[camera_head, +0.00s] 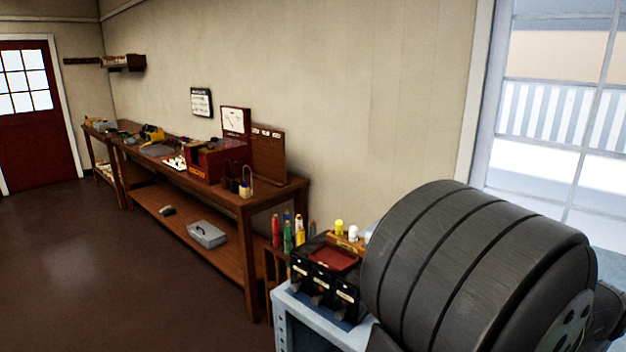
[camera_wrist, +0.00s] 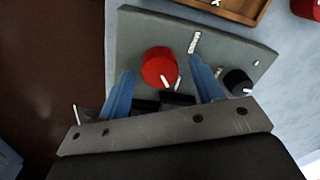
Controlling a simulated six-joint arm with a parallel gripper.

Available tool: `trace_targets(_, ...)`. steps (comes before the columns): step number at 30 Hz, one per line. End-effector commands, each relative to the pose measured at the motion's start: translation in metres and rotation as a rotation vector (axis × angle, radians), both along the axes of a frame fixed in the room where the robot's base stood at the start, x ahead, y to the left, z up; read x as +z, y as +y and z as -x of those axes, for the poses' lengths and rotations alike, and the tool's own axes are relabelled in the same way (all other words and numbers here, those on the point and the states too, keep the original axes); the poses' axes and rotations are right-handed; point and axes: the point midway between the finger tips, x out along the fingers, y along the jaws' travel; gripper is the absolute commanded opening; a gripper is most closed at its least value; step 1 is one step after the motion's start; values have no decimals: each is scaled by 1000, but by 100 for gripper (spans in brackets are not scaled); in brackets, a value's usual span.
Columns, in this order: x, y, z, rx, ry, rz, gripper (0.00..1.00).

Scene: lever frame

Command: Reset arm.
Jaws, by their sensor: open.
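My gripper (camera_wrist: 162,65) is open in the wrist view, its two blue fingers spread apart with nothing held between them. A round red knob (camera_wrist: 158,66) with a white mark shows between the fingers, over a grey plate (camera_wrist: 135,30). I cannot tell how far below the fingertips it is. A black knob (camera_wrist: 237,82) with a white mark lies right of the right finger. A small white strip (camera_wrist: 194,42) is on the plate near the right fingertip. No lever frame is clearly recognisable in the head view, and my gripper is not seen there.
A wooden tray (camera_wrist: 262,12) and a red round object (camera_wrist: 306,8) lie beyond the plate. A wooden workbench (camera_head: 270,192) lines the wall. The brown floor is clear.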

Motion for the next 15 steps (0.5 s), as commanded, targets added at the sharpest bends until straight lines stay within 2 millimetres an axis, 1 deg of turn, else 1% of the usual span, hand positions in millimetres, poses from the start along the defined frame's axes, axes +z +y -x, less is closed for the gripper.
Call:
trace_targets(5, 24, -1, 1, 0, -2, 5, 60)
trace_targets(15, 92, 1, 5, -1, -2, 5, 60)
